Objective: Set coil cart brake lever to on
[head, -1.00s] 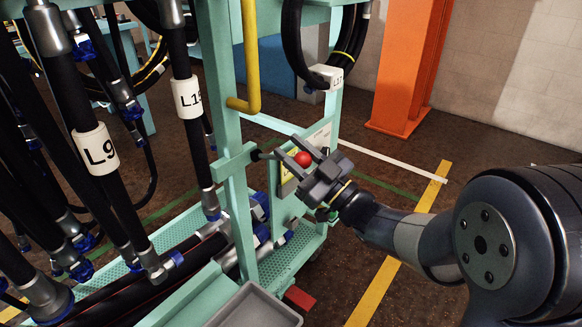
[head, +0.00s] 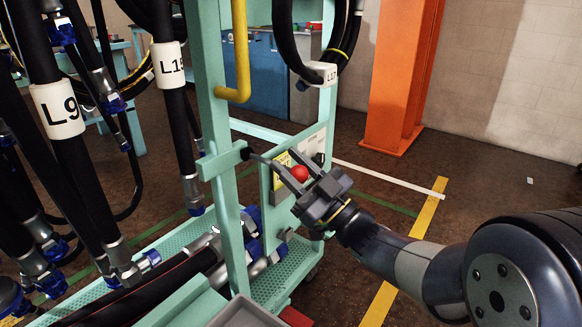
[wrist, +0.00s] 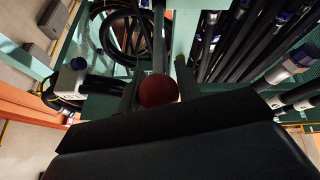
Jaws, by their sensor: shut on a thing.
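The coil cart (head: 222,130) is a pale green frame. Its brake lever has a red ball knob (head: 300,173) and a thin dark rod from a black pivot (head: 246,154) on the cart's side bracket. The rod slopes down to the right toward the knob. My gripper (head: 284,162) is shut on the lever, with the red knob between its two dark fingers. In the wrist view the red knob (wrist: 158,90) sits between the fingers, just beyond the dark gripper body.
A yellow bent pipe (head: 241,60) hangs by the cart post. Black hoses, one tagged L9 (head: 57,110), fill the left side. A yellow label and a white plate (head: 315,143) are behind the knob.

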